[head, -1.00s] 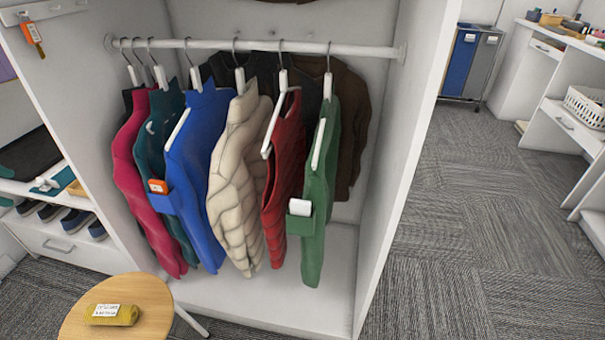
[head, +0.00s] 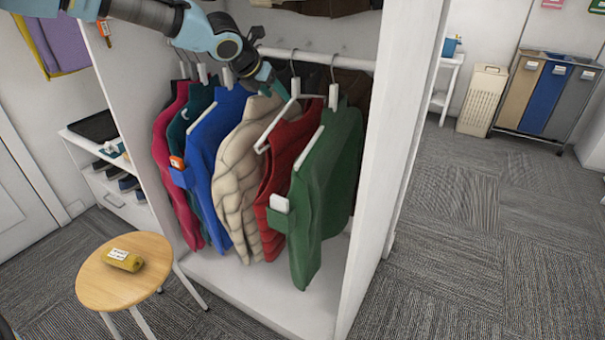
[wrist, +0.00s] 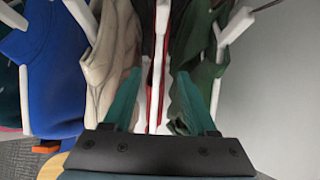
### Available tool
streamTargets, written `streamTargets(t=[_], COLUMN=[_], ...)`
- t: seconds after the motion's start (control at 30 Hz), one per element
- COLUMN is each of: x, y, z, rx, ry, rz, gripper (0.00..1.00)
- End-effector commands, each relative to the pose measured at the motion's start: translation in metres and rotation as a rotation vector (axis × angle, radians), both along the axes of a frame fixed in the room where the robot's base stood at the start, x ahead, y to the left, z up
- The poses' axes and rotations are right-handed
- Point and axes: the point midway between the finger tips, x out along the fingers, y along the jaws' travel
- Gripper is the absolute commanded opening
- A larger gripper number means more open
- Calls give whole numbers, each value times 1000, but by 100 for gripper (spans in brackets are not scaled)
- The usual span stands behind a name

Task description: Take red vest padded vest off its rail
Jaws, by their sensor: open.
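The red padded vest (head: 288,145) hangs on a white hanger from the white rail (head: 325,60), between a cream quilted vest (head: 245,140) and a green garment (head: 325,165). My gripper (head: 270,78) is at the vest's hanger, just below the rail. In the wrist view its two teal fingers (wrist: 158,75) are apart, with the white hanger (wrist: 158,60) and a thin strip of red between them. The left finger is close to the cream vest and the right one overlaps the green garment. Whether the fingers touch anything cannot be told.
Blue (head: 218,130), teal and pink garments hang to the left on the same rail. The cabinet's right side panel (head: 395,130) stands beside the green garment. A round stool (head: 125,280) with a yellow roll stands in front at the left. The carpet at right is open.

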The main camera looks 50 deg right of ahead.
Motion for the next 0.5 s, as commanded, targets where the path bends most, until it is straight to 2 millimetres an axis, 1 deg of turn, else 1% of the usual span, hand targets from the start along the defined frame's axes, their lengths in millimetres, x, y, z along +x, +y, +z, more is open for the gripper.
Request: streamTargets(t=[0.03,0.2,0.33,0.5], x=[2,10,15,18], y=[-12,-44,-60,-68], z=[3,2,2,0], rx=[-2,0,-1,2], ry=[2,1,0,-2], rz=[-1,-1,-1,-3], gripper=[57,57,57,57])
